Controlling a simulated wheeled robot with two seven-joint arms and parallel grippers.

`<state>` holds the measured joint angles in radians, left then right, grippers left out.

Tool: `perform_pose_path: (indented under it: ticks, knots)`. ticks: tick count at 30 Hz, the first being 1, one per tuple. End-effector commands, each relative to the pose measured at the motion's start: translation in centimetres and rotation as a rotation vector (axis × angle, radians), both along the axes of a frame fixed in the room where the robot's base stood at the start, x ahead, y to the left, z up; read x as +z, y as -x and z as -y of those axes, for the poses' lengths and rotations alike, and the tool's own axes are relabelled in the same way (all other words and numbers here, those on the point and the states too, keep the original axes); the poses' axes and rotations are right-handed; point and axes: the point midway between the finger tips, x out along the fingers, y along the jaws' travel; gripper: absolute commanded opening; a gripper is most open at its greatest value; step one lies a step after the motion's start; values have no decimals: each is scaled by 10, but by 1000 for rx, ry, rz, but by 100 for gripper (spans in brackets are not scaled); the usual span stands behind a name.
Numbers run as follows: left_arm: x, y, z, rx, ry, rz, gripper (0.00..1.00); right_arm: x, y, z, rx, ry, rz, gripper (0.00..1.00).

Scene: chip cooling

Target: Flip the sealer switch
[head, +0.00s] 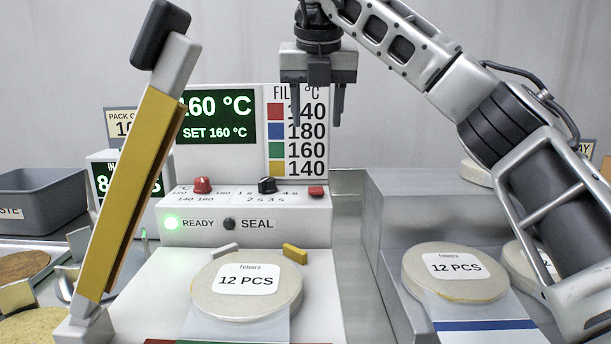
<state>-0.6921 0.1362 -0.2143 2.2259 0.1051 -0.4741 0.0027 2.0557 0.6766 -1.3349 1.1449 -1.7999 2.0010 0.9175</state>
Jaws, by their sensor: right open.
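The sealer (245,228) is a white machine with a sloped control panel. A small red switch (317,192) sits at the panel's right end, beside a black knob (267,186) and a red knob (202,186). The yellow sealing arm (145,190) stands raised and tilted at the left. My right gripper (318,112) is open and empty, pointing down above the red switch, in front of the colour chart. My left gripper is not in view.
A round pack marked 12 PCS (246,291) lies on the sealer bed. Another such pack (455,272) lies on the grey surface at right. The display (217,118) reads 160 °C, SET 160 °C. A grey waste bin (40,200) stands at left.

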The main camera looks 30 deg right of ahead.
Motion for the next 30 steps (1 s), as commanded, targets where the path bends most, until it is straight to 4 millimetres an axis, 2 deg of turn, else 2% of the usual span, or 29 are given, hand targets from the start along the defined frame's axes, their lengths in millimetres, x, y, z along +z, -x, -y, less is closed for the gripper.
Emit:
perform_pose_path:
  ticks: [1, 5, 12, 18, 24, 30]
  knots:
    - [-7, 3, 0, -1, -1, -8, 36, -12, -3, 2, 1, -1, -4, 49]
    - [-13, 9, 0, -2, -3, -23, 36, -37, -11, 8, -1, 0, -5, 49]
    - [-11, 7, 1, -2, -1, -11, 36, -84, -28, 18, 0, 0, -5, 49]
    - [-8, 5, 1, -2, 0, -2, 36, -116, -40, 25, 1, -1, -3, 49]
    - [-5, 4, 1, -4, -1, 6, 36, -132, -46, 28, 1, -1, -2, 49]
    - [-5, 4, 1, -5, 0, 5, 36, -134, -47, 29, 0, -1, 0, 49]
